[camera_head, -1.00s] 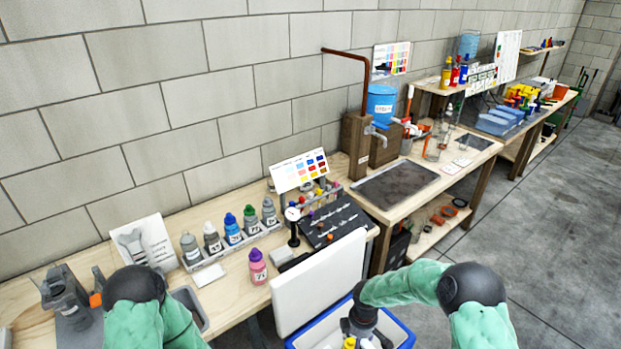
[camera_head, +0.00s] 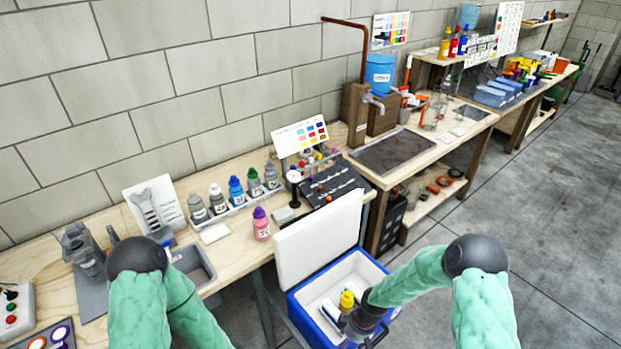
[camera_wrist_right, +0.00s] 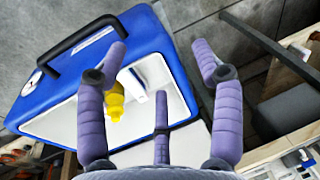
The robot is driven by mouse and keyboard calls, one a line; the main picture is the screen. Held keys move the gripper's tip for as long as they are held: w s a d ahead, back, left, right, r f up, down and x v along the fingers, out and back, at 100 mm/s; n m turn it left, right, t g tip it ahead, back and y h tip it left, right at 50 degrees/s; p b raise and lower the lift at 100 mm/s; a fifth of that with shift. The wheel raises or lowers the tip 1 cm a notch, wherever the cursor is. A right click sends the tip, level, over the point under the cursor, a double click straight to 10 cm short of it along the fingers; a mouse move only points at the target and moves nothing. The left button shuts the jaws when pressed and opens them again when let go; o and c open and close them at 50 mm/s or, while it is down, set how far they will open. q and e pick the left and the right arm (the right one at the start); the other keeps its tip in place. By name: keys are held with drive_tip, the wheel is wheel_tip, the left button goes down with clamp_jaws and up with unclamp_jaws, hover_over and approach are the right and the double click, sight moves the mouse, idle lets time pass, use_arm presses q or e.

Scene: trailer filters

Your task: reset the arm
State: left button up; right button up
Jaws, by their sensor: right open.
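My right arm (camera_head: 432,272) reaches in from the lower right. Its gripper (camera_head: 372,340) is over the front right part of the blue cooler (camera_head: 302,310), partly cut off by the frame's lower edge. In the right wrist view the purple-padded fingers of the right gripper (camera_wrist_right: 162,62) are spread open, with nothing between them. A yellow-capped bottle (camera_wrist_right: 116,102) and a white item (camera_wrist_right: 134,84) lie inside the cooler, apart from the fingers. My left arm (camera_head: 150,300) is folded at the lower left, and its gripper is out of view.
The cooler's white lid (camera_head: 318,238) stands open against the bench side. The wooden bench (camera_head: 120,240) holds a row of bottles, a pink bottle (camera_head: 261,226) and a grey bin (camera_head: 192,262). Open concrete floor (camera_head: 560,220) lies to the right.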

drive_tip(key=s+f+m+y, duration=0.1)
drive_tip(key=s+f+m, duration=0.1)
drive_tip(key=s+m, duration=0.5)
drive_tip(key=s+f+m, duration=0.2)
drive_tip(key=s+m, duration=0.4)
drive_tip(key=s, duration=0.4)
wheel_tip(320, 180, down, 8)
drive_tip(key=w+a+n+t+b, duration=0.1)
drive_tip(key=w+a+b, duration=0.1)
drive_tip(key=b, duration=0.8)
drive_tip(key=shift+w, duration=0.1)
idle(1.1)
